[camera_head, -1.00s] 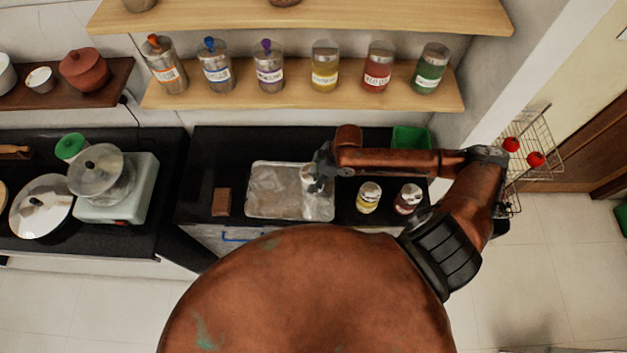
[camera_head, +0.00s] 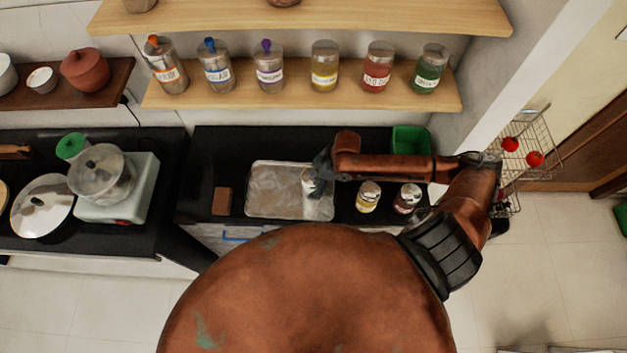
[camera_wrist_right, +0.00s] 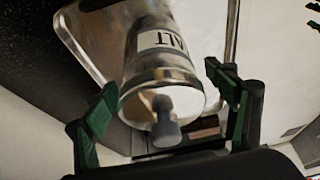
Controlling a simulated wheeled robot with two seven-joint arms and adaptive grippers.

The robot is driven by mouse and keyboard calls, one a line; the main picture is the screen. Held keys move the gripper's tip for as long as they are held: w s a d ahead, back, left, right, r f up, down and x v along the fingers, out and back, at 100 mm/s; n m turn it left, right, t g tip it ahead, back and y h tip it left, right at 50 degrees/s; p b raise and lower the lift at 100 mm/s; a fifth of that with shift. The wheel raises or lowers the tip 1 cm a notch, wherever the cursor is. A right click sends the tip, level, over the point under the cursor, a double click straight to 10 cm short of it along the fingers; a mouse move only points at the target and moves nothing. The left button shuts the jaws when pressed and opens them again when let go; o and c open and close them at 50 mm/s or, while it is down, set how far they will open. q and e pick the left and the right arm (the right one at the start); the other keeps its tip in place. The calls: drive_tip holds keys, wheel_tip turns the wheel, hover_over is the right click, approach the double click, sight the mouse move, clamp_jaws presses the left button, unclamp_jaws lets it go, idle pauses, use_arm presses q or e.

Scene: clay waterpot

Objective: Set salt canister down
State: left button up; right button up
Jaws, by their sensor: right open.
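The salt canister (camera_head: 308,183) is a small silver metal can on the right part of a metal tray (camera_head: 268,190). In the right wrist view the canister (camera_wrist_right: 165,72) shows a grey knob on its lid and a white label ending in "ALT". It appears to stand on the tray, though its base contact is hidden. My right gripper (camera_head: 317,180) is at the canister from the right. In the wrist view its dark green fingers are spread on either side of the canister, with a gap visible at each side. My left gripper is not in view.
Two lidded jars (camera_head: 368,197) stand right of the tray, below my right forearm. A brown block (camera_head: 222,201) lies left of the tray, and a green bin (camera_head: 411,139) stands behind my arm. A shelf (camera_head: 300,92) of labelled canisters and jars hangs above the counter.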

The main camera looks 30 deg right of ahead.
drive_tip(key=v, duration=1.2)
